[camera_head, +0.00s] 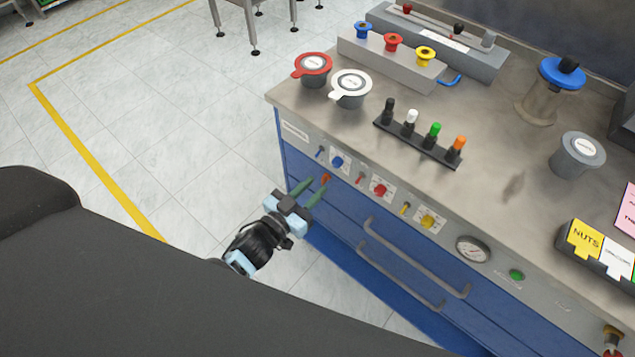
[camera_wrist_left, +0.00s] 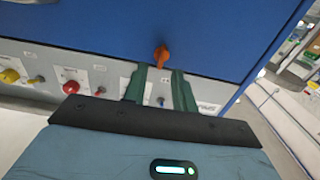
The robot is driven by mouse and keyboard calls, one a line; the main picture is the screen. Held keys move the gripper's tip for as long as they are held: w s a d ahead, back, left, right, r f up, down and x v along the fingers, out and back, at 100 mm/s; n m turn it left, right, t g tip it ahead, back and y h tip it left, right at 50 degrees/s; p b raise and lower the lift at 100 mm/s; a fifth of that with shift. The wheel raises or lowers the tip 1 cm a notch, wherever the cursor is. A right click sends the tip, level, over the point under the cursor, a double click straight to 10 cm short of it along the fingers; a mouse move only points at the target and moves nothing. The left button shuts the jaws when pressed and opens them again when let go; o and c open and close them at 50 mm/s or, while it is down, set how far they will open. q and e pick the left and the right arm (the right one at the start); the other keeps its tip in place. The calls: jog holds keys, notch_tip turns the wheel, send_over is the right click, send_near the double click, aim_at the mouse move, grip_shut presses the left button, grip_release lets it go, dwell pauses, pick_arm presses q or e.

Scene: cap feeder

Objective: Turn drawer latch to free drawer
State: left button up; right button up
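The orange drawer latch (camera_head: 326,179) sits near the top left corner of the blue cabinet front, just under the grey control panel. In the left wrist view, the latch (camera_wrist_left: 161,55) is against the blue drawer front (camera_wrist_left: 225,45), just beyond the fingertips. My left gripper (camera_head: 315,186) is open, with its two green fingers pointing at the cabinet front. Contact with the latch cannot be told. My right gripper is not in view.
Two grey bar handles (camera_head: 415,257) stick out from the blue front, right of the gripper. The panel above carries blue, red (camera_head: 380,187) and yellow knobs, small levers and a gauge (camera_head: 472,249). Lidded cups (camera_head: 350,90) and feeders stand on the worktop. Floor left of the cabinet is clear.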

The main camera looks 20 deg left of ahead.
aim_at(328, 174)
pick_arm(q)
jog(key=shift+x, duration=1.15)
grip_shut()
